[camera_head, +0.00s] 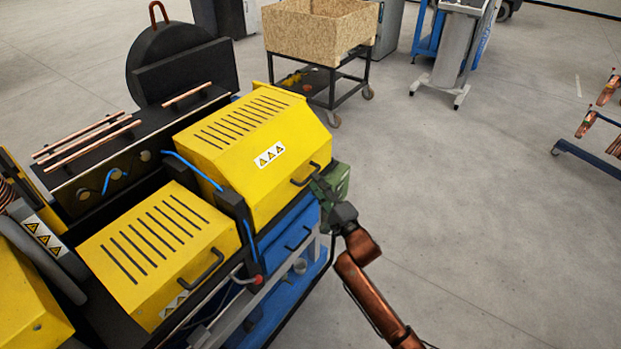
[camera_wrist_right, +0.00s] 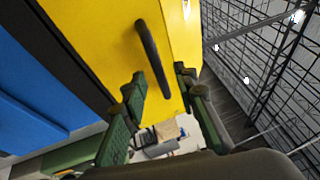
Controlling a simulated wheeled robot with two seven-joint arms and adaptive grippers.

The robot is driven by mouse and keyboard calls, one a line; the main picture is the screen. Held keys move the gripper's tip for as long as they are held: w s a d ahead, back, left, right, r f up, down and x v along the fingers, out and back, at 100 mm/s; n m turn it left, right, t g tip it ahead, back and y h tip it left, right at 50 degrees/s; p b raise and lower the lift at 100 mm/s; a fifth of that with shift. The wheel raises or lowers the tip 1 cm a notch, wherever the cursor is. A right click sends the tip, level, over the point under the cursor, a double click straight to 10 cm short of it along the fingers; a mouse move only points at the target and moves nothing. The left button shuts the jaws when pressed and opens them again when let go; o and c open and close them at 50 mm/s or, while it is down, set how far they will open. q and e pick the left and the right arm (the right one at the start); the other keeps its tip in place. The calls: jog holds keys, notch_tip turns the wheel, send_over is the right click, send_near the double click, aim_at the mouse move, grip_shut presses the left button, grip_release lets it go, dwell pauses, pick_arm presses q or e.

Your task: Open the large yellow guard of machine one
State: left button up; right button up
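The large yellow guard (camera_head: 225,150) of the machine is down, with slots on top and a warning label on its sloped front. Its black handle (camera_head: 304,174) is at the front right corner. My right gripper (camera_head: 325,182) is at that handle's right end. In the right wrist view the handle (camera_wrist_right: 149,50) stands out from the yellow guard (camera_wrist_right: 105,25). Its lower end lies between the two green fingers of my right gripper (camera_wrist_right: 160,82). The fingers are apart, with gaps visible beside the handle. Whether either finger touches it I cannot tell. My left gripper is out of view.
A smaller yellow guard (camera_head: 160,245) with its own handle is closed at the lower left. Copper tubes (camera_head: 88,138) lie on the machine's dark top. A wooden bin on a cart (camera_head: 318,30) stands behind.

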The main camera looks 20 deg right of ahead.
jog(key=shift+x, duration=1.95)
jog(key=shift+f, duration=0.1)
jog(key=shift+c, duration=0.4)
grip_shut()
